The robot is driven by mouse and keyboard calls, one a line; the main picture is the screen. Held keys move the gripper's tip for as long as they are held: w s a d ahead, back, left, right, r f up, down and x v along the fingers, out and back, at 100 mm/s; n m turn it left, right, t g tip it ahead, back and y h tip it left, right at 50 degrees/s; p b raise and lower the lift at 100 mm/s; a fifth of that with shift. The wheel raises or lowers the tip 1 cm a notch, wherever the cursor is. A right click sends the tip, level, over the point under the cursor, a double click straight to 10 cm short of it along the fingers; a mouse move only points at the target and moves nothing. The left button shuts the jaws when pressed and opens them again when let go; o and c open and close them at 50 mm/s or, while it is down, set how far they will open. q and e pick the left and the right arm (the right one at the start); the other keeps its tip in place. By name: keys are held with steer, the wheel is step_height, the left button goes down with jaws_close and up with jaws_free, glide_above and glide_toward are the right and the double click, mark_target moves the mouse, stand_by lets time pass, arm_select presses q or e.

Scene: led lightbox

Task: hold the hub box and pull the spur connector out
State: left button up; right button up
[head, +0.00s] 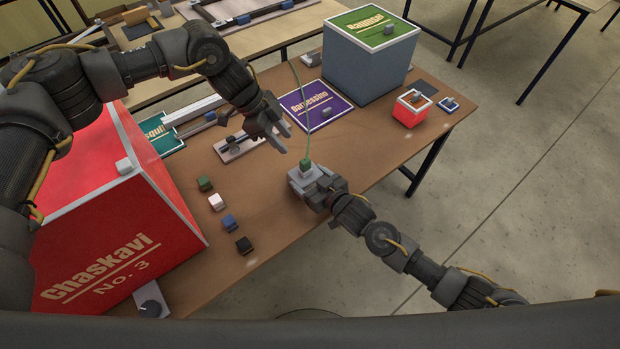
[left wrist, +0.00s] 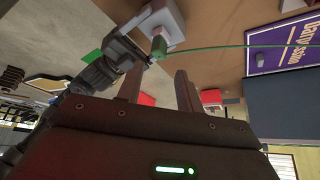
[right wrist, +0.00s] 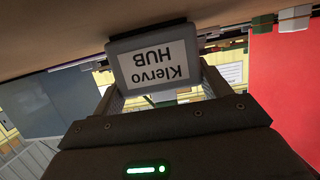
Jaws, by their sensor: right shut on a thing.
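The grey hub box (head: 294,179) stands near the table's front edge; its "Klervo HUB" label shows upside down in the right wrist view (right wrist: 155,70). The green spur connector (head: 306,165) sits on top of it, with a thin green cable (head: 300,92) rising from it. The connector also shows in the left wrist view (left wrist: 158,46). My right gripper (head: 317,197) is shut on the hub box. My left gripper (head: 286,143) is open and empty, above the table, apart from the connector and up and left of it in the head view.
A large red box (head: 80,263) stands at the left. Several small blocks, including a white one (head: 216,202), lie between it and the hub. A blue-grey box (head: 368,68), a purple panel (head: 314,103) and a small red box (head: 410,110) lie farther back. Bare table lies right of the hub.

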arm_select(q)
steer(key=shift+o, duration=0.2)
steer(key=d+m+y, duration=0.1)
steer(key=d+m, duration=0.2)
steer(key=s+d+m+y, duration=0.1)
steer(key=d+m+y, duration=0.1)
steer(key=d+m, duration=0.1)
steer(key=shift+s+d+m, duration=0.2)
steer(key=shift+d+m, duration=0.05)
steer(key=shift+m, duration=0.15)
steer(key=m, duration=0.3)
steer(key=f+m+y, duration=0.1)
steer(key=m, duration=0.3)
steer(key=m+t+y, duration=0.1)
steer(key=m, duration=0.3)
steer(key=shift+w+f, duration=0.1)
steer(key=shift+f, duration=0.05)
steer(key=m, duration=0.4)
steer(key=shift+w+a+f+y, duration=0.15)
steer(key=shift+a+f+y, duration=0.15)
steer(key=shift+f+y, duration=0.1)
steer(key=m, duration=0.5)
